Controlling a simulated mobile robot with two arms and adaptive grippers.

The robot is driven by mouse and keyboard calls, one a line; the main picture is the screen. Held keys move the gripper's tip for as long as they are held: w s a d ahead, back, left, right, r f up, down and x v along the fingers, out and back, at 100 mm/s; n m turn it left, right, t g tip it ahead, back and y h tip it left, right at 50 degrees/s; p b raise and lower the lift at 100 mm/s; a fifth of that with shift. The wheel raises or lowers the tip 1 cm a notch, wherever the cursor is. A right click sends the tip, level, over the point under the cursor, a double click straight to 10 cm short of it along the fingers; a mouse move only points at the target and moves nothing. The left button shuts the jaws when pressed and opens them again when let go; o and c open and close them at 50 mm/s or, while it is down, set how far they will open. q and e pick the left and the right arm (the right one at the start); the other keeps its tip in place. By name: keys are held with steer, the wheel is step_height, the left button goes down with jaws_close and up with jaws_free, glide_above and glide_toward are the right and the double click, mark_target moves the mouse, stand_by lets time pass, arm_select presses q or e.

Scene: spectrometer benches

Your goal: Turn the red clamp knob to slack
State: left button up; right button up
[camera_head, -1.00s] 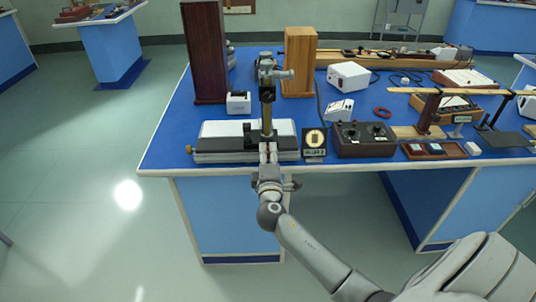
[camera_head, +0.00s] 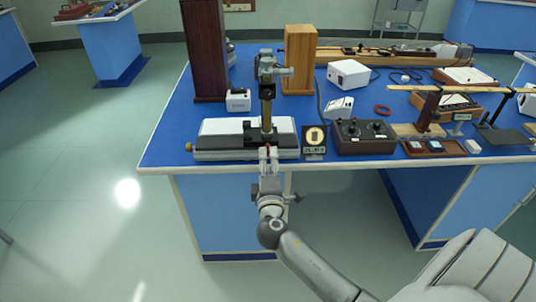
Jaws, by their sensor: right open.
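A travelling microscope (camera_head: 269,72) stands upright on a grey and black base (camera_head: 220,140) at the front edge of the blue bench. A small red spot, apparently the red clamp knob (camera_head: 268,147), shows low at the foot of the brass column. My right gripper (camera_head: 268,151) comes up from below at the bench's front edge. Its two fingers are parted and their tips are at the red spot, one to each side. I cannot tell whether they touch it. The knob is mostly hidden and its setting cannot be read. My left gripper is not in view.
A small framed plate (camera_head: 315,139) and a dark control box (camera_head: 365,138) stand close on the right. A white box (camera_head: 238,101) and tall wooden blocks (camera_head: 300,60) stand behind. Bare blue bench top (camera_head: 165,140) lies to the left.

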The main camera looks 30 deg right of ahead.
steer(key=v, duration=0.7)
stand_by(0.3)
steer(key=s+a+f+g+y, duration=0.1)
steer(key=s+f+g+y, duration=0.15)
steer(key=f, duration=0.95)
steer(key=s+a+f+m+g+y, duration=0.15)
steer(key=s+f, duration=0.25)
steer(key=f, duration=0.7)
steer(key=s+a+f+g+y, duration=0.2)
steer(key=s+f+g, duration=0.1)
steer(key=f, duration=0.9)
steer(key=s+a+f+m+g+y, duration=0.1)
steer(key=s+f+m+g, duration=0.1)
steer(key=s+f, duration=0.4)
steer(key=s+a+f+m+g+y, duration=0.1)
steer(key=s+f, duration=0.5)
steer(key=s, duration=1)
steer(key=s+a+f+m+g+y, duration=0.1)
steer(key=s+f+m+g, duration=0.3)
steer(key=s+f, duration=0.3)
steer(key=s+m, duration=0.1)
steer(key=s, duration=0.3)
steer(key=shift+y, duration=0.3)
